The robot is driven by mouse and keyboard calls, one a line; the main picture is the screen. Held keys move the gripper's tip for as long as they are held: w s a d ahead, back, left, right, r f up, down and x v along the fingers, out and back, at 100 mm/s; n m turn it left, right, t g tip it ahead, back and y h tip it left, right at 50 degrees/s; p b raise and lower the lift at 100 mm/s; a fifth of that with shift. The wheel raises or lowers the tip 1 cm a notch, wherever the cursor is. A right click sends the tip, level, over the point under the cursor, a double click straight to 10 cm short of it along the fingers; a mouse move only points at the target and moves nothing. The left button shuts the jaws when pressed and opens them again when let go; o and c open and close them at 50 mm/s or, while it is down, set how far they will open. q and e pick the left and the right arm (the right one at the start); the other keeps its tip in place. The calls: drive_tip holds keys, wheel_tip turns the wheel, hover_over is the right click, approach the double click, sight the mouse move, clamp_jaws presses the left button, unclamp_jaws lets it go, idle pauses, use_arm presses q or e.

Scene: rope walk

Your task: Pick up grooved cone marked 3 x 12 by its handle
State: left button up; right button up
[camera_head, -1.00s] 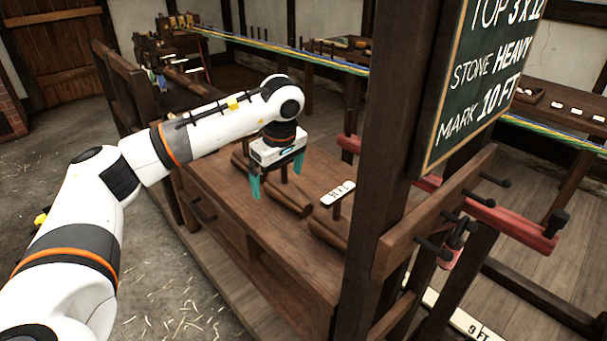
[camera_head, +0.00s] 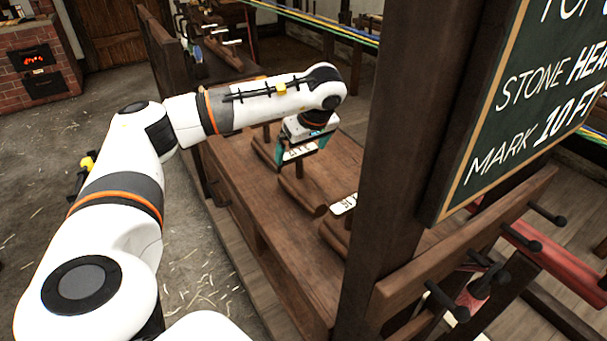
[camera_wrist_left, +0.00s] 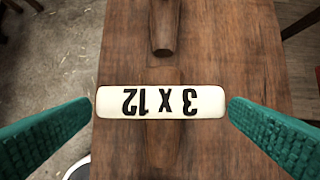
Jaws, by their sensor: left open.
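The grooved cone marked 3 x 12 (camera_head: 301,196) lies on the wooden bench, its upright handle (camera_head: 300,170) topped by a pale label plate. In the left wrist view the plate (camera_wrist_left: 160,102) reads 3 x 12 upside down and hides most of the handle. My left gripper (camera_head: 302,150) is above the cone, its teal fingers open on either side of the plate. In the wrist view the fingertips lie near the plate's two ends; whether they touch it I cannot tell. My right gripper is not in view.
Another cone (camera_head: 264,150) lies farther back on the bench (camera_head: 262,215). A nearer one with a pale label plate (camera_head: 344,204) lies by a dark post (camera_head: 395,150). A chalkboard (camera_head: 530,110) hangs right of the post. Straw-strewn floor is open at left.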

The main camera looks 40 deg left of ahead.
sight(302, 157)
use_arm(q)
drive_tip(key=shift+d+x, duration=0.2)
drive_tip(key=shift+x, duration=1.15)
drive_tip(key=shift+d+x, duration=0.15)
drive_tip(key=shift+x, duration=1.2)
drive_tip(key=shift+f, duration=0.15)
drive_tip(key=shift+c, duration=0.3)
drive_tip(key=shift+w, duration=0.1)
drive_tip(key=c, duration=1.3)
